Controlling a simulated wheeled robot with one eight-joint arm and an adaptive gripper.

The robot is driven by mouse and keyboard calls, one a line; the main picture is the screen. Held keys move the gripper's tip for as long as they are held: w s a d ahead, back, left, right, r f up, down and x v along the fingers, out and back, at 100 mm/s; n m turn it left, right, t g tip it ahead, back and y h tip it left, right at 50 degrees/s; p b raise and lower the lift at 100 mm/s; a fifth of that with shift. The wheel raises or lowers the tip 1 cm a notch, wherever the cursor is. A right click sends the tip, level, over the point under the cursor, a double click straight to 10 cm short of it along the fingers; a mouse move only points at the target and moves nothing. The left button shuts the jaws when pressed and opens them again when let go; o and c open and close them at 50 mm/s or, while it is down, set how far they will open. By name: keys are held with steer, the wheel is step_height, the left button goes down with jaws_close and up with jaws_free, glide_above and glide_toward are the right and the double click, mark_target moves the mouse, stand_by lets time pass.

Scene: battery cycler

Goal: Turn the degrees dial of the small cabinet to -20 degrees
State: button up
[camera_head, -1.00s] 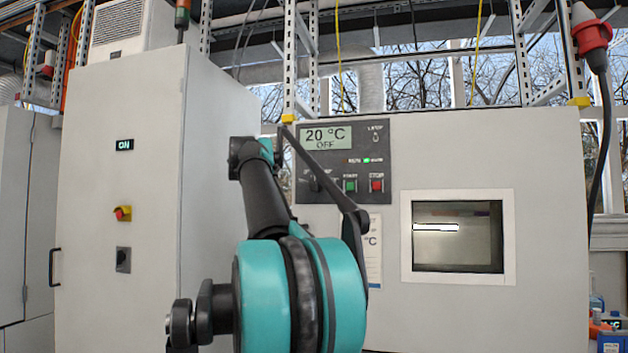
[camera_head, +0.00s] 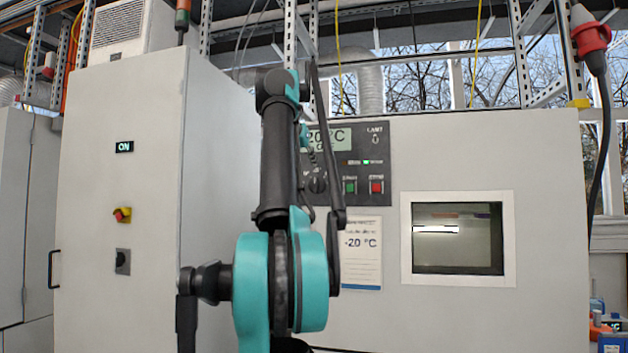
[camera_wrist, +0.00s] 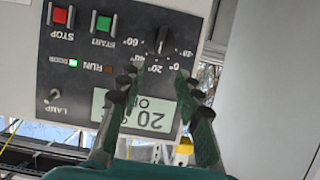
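The degrees dial (camera_wrist: 160,42) is a black knob on the dark control panel (camera_wrist: 75,100), which appears upside down in the wrist view. Marks 60°, 20°, 0° and -20 surround it; its exact pointer setting is hard to read. The display (camera_wrist: 140,112) reads 20, with OFF below. In the head view the dial (camera_head: 318,184) shows just right of my arm, and the display (camera_head: 328,139) is partly covered. My gripper (camera_wrist: 157,82) is open and empty, its two fingers spread before the panel, with the dial beyond the tips and between their lines. I see no contact.
Green START (camera_head: 350,187) and red STOP (camera_head: 377,187) buttons sit right of the dial. A paper sheet (camera_head: 361,270) below reads -20 °C. A tall cabinet (camera_head: 120,190) marked ON stands left. A chamber window (camera_head: 458,238) is on the right.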

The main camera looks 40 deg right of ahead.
mark_target(315, 180)
steer(key=x, duration=1.2)
steer(key=shift+w+d+f, duration=0.1)
steer(key=shift+f, duration=0.05)
jaws_close()
